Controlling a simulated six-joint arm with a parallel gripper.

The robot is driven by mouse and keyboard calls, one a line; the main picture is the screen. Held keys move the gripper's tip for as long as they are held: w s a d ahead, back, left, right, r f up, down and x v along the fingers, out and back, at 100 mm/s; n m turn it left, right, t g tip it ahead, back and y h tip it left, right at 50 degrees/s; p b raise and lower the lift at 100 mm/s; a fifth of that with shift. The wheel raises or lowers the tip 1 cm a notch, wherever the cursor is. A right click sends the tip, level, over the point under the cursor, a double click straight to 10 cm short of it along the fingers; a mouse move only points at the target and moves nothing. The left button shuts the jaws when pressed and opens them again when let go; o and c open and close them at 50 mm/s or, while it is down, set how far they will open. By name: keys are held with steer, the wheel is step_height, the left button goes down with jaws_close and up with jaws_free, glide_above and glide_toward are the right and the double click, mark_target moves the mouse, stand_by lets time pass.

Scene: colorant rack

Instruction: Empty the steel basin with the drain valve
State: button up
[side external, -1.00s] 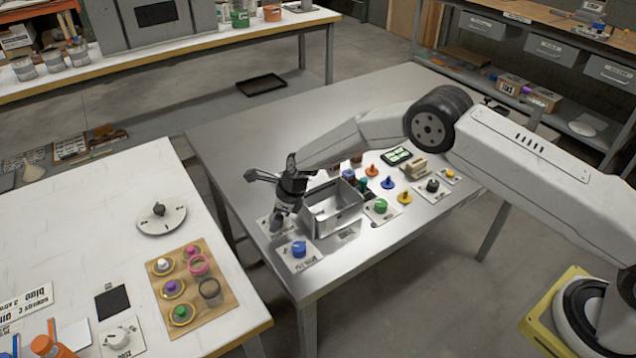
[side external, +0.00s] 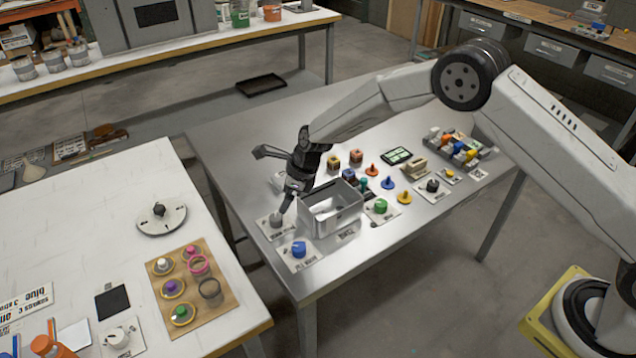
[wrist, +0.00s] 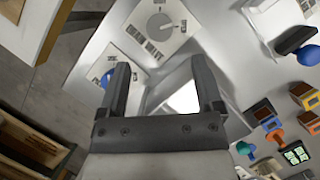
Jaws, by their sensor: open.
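The open-topped steel basin (side external: 335,208) stands near the front edge of the metal table. A grey knob (side external: 277,220) sits on a white plate at its left; in the wrist view it is a grey disc (wrist: 160,24) with a pointer mark. A blue knob (side external: 299,249) on another plate is in front; part of it also shows in the wrist view (wrist: 108,77). The basin's inside is only partly visible.
A green knob (side external: 380,206) is right of the basin. Orange, blue and yellow pegs, small boxes and a black-framed panel (side external: 396,156) stand behind and right. A rack (side external: 462,152) of coloured pieces is farther right. The table's left rear is clear.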

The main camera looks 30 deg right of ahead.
mark_target(276, 217)
stand_by(0.3)
steer(key=a+n+h, duration=0.1)
steer(key=n, duration=0.2)
steer(key=s+a+n+h, duration=0.1)
steer(key=n, duration=0.2)
steer(key=a+f+n+g+h, duration=0.1)
steer(key=n, duration=0.2)
steer(key=shift+s, duration=0.2)
steer(key=n, duration=0.2)
steer(key=a+n+h, duration=0.1)
steer(key=n, duration=0.1)
steer(key=shift+r, duration=0.1)
steer(key=n, duration=0.1)
steer(key=n+t+h, duration=0.1)
steer(key=n, duration=0.1)
steer(key=w+r+n+h, duration=0.1)
steer(key=n, duration=0.1)
steer(key=shift+a+t, duration=0.4)
steer(key=shift+d+x, duration=0.2)
steer(key=shift+x, duration=3.7)
steer(key=shift+c, duration=0.2)
